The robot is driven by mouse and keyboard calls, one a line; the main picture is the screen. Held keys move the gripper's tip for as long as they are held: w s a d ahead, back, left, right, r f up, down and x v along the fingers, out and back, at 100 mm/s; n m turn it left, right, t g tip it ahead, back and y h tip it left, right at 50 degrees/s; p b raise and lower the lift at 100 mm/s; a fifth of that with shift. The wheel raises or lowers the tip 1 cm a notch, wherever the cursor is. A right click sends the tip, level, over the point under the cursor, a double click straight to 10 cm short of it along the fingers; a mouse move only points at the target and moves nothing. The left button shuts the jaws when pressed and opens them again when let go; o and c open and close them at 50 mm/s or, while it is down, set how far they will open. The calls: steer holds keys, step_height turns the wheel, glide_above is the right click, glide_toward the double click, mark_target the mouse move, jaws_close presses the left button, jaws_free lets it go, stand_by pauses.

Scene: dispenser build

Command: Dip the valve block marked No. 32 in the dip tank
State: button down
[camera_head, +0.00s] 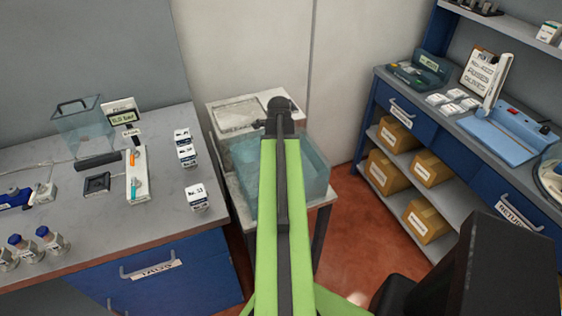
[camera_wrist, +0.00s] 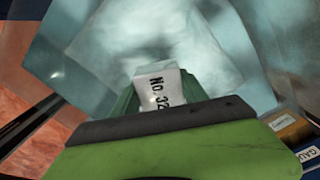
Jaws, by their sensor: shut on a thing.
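The valve block marked No. 32 (camera_wrist: 160,88) is white with black lettering and sits between the green fingers of my gripper (camera_wrist: 158,92) in the wrist view. My gripper is shut on it. The dip tank (camera_head: 311,165) is a clear bluish tub on a light stand in the head view; its pale walls (camera_wrist: 85,40) fill the wrist view beyond the block. The block is over or inside the tank; I cannot tell its height against the liquid. In the head view my arm hides the block and the middle of the tank.
A grey bench (camera_head: 75,230) at left holds several white blocks, such as one (camera_head: 196,197) near its edge, and a clear box (camera_head: 83,130). A pale tray (camera_head: 237,114) lies behind the tank. A blue shelf unit (camera_head: 405,105) with cardboard boxes stands at right. Red floor lies between.

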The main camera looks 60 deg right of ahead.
steer(key=shift+f+b, duration=2.35)
steer(key=shift+f, duration=0.4)
steer(key=shift+f+b, duration=0.5)
steer(key=c, duration=0.5)
jaws_free()
step_height(320, 180, up, 18)
steer(key=p, duration=1.7)
steer(key=shift+f, duration=0.25)
